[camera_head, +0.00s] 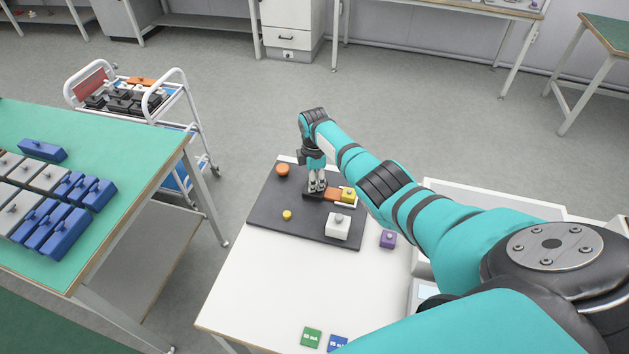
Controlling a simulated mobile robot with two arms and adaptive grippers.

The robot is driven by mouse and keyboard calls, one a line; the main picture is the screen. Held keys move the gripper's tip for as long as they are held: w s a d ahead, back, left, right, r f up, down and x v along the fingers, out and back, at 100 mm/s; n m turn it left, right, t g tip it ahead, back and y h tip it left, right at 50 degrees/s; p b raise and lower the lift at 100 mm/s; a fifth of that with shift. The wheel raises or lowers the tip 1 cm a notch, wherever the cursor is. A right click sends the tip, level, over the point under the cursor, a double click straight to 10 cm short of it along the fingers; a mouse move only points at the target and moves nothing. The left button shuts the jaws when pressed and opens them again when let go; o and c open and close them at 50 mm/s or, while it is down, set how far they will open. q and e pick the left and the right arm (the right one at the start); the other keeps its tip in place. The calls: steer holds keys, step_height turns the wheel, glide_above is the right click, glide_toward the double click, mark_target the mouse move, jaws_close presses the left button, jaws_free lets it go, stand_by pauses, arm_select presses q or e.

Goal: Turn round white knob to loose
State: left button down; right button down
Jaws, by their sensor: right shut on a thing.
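My right gripper (317,187) points straight down over a dark fixture on the black board (268,215). Its fingers are close together on a small part at the fixture's left end. That part is mostly hidden between the fingers; it appears to be the round white knob. A white block (336,230) with a grey round top stands apart at the front right of the board. My left gripper is not in view.
A green-topped table (100,150) holds blocks.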

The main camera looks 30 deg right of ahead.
steer(key=shift+n, duration=1.2)
steer(key=c, duration=1.1)
jaws_free()
step_height(320, 180, up, 12)
